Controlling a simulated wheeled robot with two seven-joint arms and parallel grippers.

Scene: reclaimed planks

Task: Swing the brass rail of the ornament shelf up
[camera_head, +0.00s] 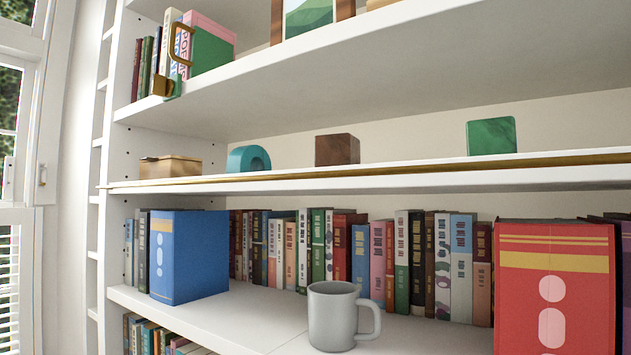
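The brass rail (400,168) is a long thin bar running along the front edge of the ornament shelf (400,181). It lies low, close against the shelf's edge, and its left end sticks out slightly past the shelf side. On the shelf behind it stand a brass-coloured box (170,168), a teal rounded ornament (247,160), a brown block (337,150) and a green block (491,136). The right end of the rail runs out of the picture. Neither of my grippers shows.
Below are a blue box-like volume (190,256), a grey mug (335,316), a large red volume (553,285) and a row of books. Above, the upper shelf (350,85) holds books, a brass bookend (166,86) and a framed picture (308,15). A window is at left.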

